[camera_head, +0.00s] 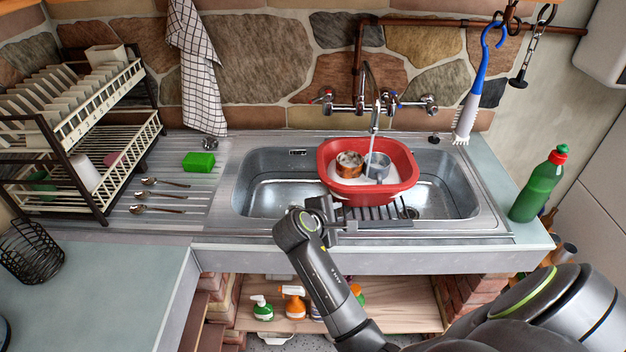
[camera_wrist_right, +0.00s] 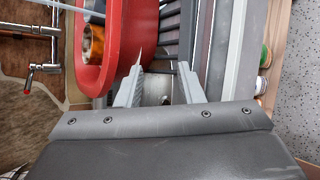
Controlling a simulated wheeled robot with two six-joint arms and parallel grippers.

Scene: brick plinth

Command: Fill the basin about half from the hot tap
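The red basin (camera_head: 400,188) sits in the steel sink under the wall tap's spout (camera_head: 375,85). A copper-coloured pot (camera_head: 349,165) and a grey metal mug (camera_head: 377,166) stand inside; whitish liquid or foam shows around them, its level unclear. A thin pale stream seems to fall from the spout into the basin. The hot tap with red marking (camera_head: 326,95) is at the left of the pipework. My right gripper (camera_head: 357,222) is at the sink's front, beside the basin, fingers pointing right. In the wrist view (camera_wrist_right: 162,62) its fingers are apart and empty. My left gripper is out of view.
A dark slatted rack (camera_head: 385,214) lies at the sink's front by my right gripper. A dish rack (camera_head: 95,135) stands left, with spoons and a green sponge (camera_head: 198,162) nearby. A green bottle (camera_head: 540,185) stands right; a blue-handled brush (camera_head: 477,90) hangs above.

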